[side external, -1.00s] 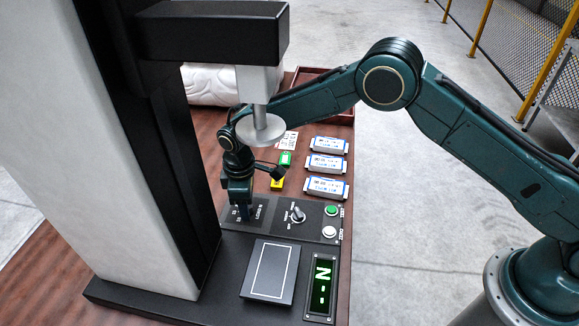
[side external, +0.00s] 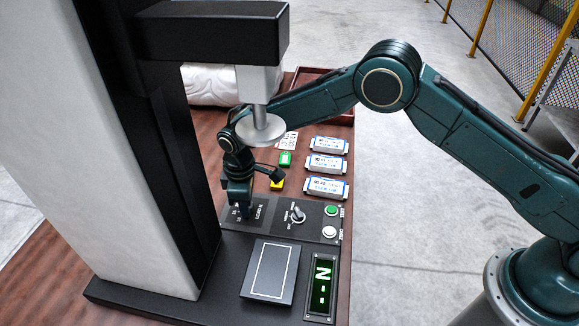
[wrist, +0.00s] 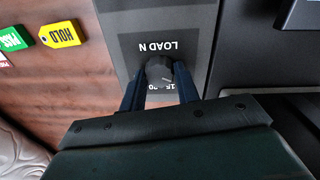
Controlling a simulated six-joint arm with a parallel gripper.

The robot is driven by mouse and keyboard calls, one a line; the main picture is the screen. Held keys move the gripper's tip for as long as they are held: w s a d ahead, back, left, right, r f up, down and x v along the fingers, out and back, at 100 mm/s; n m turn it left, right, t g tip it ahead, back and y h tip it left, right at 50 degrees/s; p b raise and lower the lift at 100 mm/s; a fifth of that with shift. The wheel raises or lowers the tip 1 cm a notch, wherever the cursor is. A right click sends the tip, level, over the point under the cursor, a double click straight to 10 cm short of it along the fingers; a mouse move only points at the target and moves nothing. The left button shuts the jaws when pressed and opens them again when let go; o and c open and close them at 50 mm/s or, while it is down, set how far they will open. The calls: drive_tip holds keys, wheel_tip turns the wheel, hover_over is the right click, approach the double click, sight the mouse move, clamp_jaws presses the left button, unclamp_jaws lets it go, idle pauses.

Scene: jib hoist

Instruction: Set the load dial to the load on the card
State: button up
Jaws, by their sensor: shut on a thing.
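The load dial (wrist: 159,69) is a dark round knob on a grey panel marked "LOAD N", which appears upside down in the wrist view. Figures that look like 15 and 20 show beside the knob, partly hidden by my gripper. My gripper (wrist: 159,78) is shut on the dial, one finger on each side. In the side view my gripper (side external: 240,205) is down at the left end of the control panel and hides the dial. A white printed card (side external: 288,141) lies behind the tags; its text is too small to read.
A green tag (side external: 285,159) and a yellow HOLD tag (side external: 277,184) lie near my wrist. Several labelled blocks (side external: 326,163) stand to the right. A selector switch (side external: 297,215), green button (side external: 331,210) and display (side external: 320,288) are nearby. The press head (side external: 262,128) hangs above.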

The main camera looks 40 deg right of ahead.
drive_tip(key=shift+m, duration=0.3)
drive_tip(key=m, duration=0.3)
drive_tip(key=shift+w, duration=0.1)
drive_tip(key=shift+m, duration=2.4)
drive_tip(key=o, duration=1)
drive_tip(key=shift+c, duration=0.2)
drive_tip(key=shift+r, duration=0.1)
